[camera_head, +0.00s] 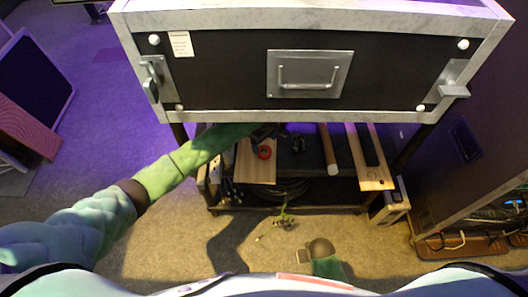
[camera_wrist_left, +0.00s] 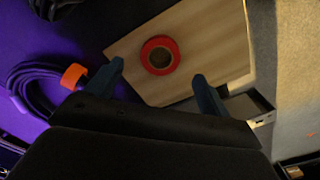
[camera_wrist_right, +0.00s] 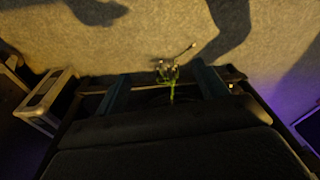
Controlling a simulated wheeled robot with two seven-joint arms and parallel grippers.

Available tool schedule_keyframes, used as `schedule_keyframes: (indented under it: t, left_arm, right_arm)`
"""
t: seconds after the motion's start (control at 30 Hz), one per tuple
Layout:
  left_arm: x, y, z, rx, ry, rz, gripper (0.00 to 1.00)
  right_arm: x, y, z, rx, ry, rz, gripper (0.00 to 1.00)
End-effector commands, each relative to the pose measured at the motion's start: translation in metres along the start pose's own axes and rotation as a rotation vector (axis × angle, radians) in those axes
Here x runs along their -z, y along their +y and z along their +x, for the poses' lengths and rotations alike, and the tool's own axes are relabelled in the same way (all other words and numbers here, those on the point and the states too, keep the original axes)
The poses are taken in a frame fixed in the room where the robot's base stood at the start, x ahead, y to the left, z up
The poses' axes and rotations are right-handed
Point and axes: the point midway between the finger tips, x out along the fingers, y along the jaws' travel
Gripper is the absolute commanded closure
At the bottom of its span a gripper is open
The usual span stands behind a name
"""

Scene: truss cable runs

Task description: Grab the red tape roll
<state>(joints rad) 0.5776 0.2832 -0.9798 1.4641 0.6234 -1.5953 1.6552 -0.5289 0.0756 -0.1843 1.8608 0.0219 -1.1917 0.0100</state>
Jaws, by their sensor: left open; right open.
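The red tape roll (camera_head: 264,152) lies on a light wooden board (camera_head: 255,174) on the low rack under the black case. In the left wrist view the red tape roll (camera_wrist_left: 160,55) shows flat on the wooden board (camera_wrist_left: 212,28), its dark centre facing up. My left gripper (camera_wrist_left: 158,78) is open and empty, and the roll shows just beyond and between its fingertips, apart from them. In the head view my left arm reaches under the case and its gripper (camera_head: 263,134) is partly hidden. My right gripper (camera_wrist_right: 160,82) is open and empty, over the floor side of the rack.
The black case (camera_head: 215,65) with pale edges overhangs the rack. Coiled cable with an orange band (camera_wrist_left: 73,76) is left of the board.

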Motion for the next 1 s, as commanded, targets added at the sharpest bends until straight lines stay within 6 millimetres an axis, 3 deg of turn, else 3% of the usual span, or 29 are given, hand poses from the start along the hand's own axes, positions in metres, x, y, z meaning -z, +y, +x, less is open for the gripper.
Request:
schedule_keyframes:
  t: [0.13, 0.3, 0.5, 0.87, 1.0]
  left_arm:
    - [0.0, 0.0, 0.007, 0.001, 0.0, 0.001, 0.19]
    - [0.001, -0.001, 0.022, 0.001, 0.001, 0.001, 0.19]
    - [0.001, -0.001, 0.044, 0.002, -0.001, 0.001, 0.19]
    - [0.001, -0.001, 0.054, -0.001, 0.0, 0.001, 0.19]
    - [0.001, -0.001, 0.054, -0.001, 0.0, 0.001, 0.42]
  right_arm:
    - [-0.006, 0.002, 0.009, -0.003, -0.002, -0.001, 0.28]
    - [-0.027, 0.009, 0.039, -0.01, -0.017, -0.002, 0.28]
    - [-0.036, 0.013, 0.061, -0.014, -0.013, -0.002, 0.28]
    - [-0.037, 0.013, 0.068, -0.015, -0.009, -0.003, 0.28]
    - [-0.037, 0.013, 0.068, -0.015, -0.008, -0.003, 0.28]
